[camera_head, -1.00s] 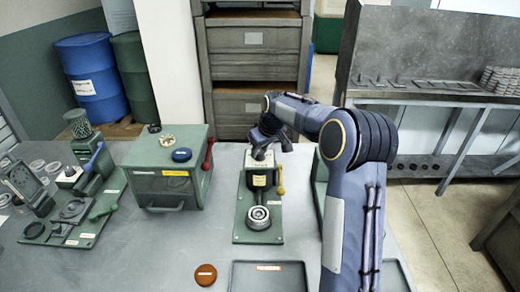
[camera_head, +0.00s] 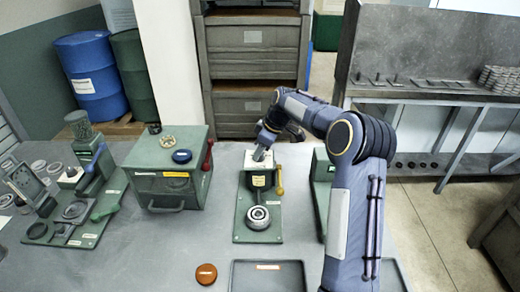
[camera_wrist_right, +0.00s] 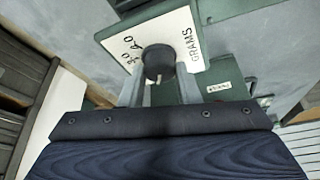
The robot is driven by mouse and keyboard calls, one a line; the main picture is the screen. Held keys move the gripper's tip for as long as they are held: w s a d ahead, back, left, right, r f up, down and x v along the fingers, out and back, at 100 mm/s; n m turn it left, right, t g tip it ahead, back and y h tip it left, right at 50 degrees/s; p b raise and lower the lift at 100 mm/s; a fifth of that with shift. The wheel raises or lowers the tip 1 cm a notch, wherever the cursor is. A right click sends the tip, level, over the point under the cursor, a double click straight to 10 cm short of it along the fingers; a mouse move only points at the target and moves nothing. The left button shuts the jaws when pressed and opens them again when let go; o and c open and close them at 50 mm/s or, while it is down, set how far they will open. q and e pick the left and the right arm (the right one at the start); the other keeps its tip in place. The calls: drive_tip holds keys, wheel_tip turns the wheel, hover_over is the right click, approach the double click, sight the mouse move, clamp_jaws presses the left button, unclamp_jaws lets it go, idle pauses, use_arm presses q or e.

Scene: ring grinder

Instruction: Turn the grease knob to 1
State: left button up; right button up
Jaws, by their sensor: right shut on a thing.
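The grease knob (camera_wrist_right: 159,62) is a black round knob with a pale pointer line. It sits on a white dial plate (camera_wrist_right: 186,36) printed with "GRAMS" and numbers that read about 2.0 and 3.0. The exact setting is not clear. My right gripper (camera_wrist_right: 160,82) has a grey finger on each side of the knob and is shut on it. In the head view, my right gripper (camera_head: 261,154) reaches down onto the top of the green grease machine (camera_head: 242,212), hiding the knob there. My left gripper is not in view.
The machine has a yellow-handled lever (camera_head: 280,180) and a bearing (camera_head: 258,216) on its base. A green box (camera_head: 160,190) stands to the left. A dark tray (camera_head: 268,276) and a brown disc (camera_head: 206,274) lie in front. Bare table shows between them.

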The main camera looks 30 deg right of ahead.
idle(0.3)
drive_tip(key=o, duration=1)
drive_tip(key=shift+c, duration=0.2)
drive_tip(key=b+v, duration=0.1)
drive_tip(key=v, duration=0.7)
